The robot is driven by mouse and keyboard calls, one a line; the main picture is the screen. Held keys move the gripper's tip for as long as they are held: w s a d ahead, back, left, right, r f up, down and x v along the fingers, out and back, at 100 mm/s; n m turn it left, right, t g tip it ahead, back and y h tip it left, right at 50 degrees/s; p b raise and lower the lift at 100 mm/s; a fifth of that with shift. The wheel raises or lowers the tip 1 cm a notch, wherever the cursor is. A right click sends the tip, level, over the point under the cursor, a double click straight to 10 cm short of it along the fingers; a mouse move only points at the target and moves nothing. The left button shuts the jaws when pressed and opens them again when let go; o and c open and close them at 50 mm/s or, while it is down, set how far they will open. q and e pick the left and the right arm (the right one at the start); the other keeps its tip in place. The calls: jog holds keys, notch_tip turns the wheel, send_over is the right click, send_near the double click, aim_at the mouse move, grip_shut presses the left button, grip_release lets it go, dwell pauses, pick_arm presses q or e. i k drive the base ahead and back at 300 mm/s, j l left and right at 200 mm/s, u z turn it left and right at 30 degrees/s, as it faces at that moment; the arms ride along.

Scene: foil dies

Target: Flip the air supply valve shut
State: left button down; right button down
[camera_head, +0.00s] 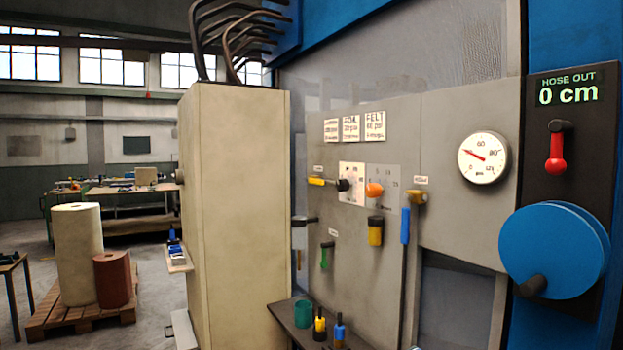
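No label that I can read marks the air supply valve, so I cannot tell for sure which handle it is. A yellow-handled lever (322,181) lies level on the grey panel (446,215), under a small label. A green-handled lever (327,256) hangs straight down lower on the panel, also under a label. A blue-sleeved bar (405,226) hangs from a brass-coloured fitting (415,197) at the panel's right. A round pressure gauge (483,158) has its red needle pointing up and left. Neither of my grippers is in view.
A hose reel (550,250) with a red-handled lever (556,153) above it is at right; its display reads 0 cm. An orange knob (374,190) is mid-panel. A shelf (290,320) holds a green cup and small bottles. A tall beige cabinet (240,210) stands left.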

aim_at(318, 182)
jog(key=i+j, duration=0.3)
jog(key=i+j+z, duration=0.1)
jog(key=i+j, duration=0.2)
jog(key=j, duration=0.15)
jog(key=i+j, duration=0.3)
jog(key=i+j+z, duration=0.1)
jog(key=i+j, duration=0.15)
jog(key=j, duration=0.25)
jog(key=i+j, duration=0.3)
jog(key=i+j+z, duration=0.1)
jog(key=i+j, duration=0.15)
jog(key=j, duration=0.25)
jog(key=i+j, duration=0.25)
jog(key=j, duration=0.2)
jog(key=i+j+z, duration=0.1)
jog(key=i+j, duration=0.15)
jog(key=j, duration=0.2)
